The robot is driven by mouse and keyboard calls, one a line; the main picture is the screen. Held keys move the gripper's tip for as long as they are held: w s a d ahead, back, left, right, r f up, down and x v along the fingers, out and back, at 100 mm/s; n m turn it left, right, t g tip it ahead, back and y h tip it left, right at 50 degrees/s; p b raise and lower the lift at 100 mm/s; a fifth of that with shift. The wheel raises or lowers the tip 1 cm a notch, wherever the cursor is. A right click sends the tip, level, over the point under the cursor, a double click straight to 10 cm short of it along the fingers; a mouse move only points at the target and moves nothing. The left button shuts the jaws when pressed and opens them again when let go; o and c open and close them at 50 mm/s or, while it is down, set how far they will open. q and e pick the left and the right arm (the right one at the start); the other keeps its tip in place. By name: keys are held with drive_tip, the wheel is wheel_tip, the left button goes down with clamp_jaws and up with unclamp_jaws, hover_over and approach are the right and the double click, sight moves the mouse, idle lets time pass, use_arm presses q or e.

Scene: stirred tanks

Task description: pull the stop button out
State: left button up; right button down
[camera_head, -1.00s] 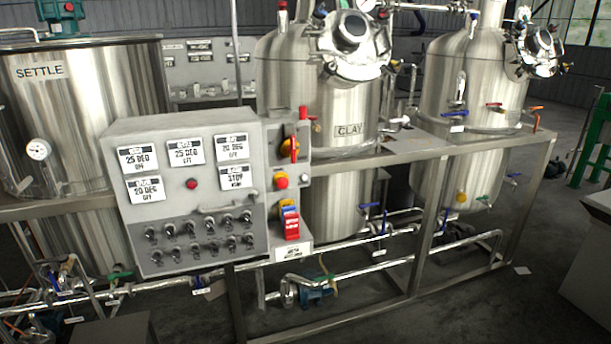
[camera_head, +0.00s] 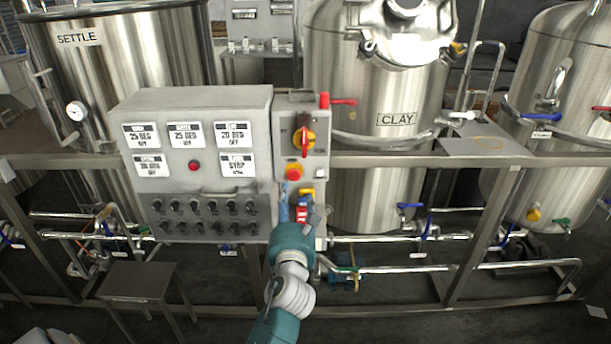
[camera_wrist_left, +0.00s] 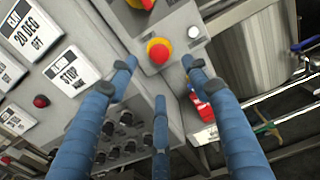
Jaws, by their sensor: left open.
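The stop button (camera_head: 293,172) is a red mushroom head on a yellow ring, on the narrow grey panel right of the control box. In the left wrist view the stop button (camera_wrist_left: 159,51) shows just beyond the fingers, near the top middle. My left gripper (camera_head: 297,197) reaches up from below, its fingers just under the button in the head view. In the left wrist view my left gripper (camera_wrist_left: 159,72) has its blue fingers spread apart, one tip on each side below the button and a third lower. Nothing is held. My right gripper is not in view.
A red and yellow rotary switch (camera_head: 304,139) sits above the button. The control box (camera_head: 200,98) with switches stands left. The CLAY tank (camera_head: 385,170) and steel frame are behind and right.

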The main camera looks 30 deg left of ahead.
sight(294, 177)
use_arm(q)
drive_tip(key=x, duration=0.8)
drive_tip(key=shift+w+a+p, duration=0.2)
drive_tip(key=shift+w+p, duration=0.1)
drive_tip(key=shift+p, duration=0.05)
drive_tip(key=shift+w+a+f, duration=0.1)
drive_tip(key=shift+w+a, duration=0.25)
drive_tip(key=shift+w, duration=0.05)
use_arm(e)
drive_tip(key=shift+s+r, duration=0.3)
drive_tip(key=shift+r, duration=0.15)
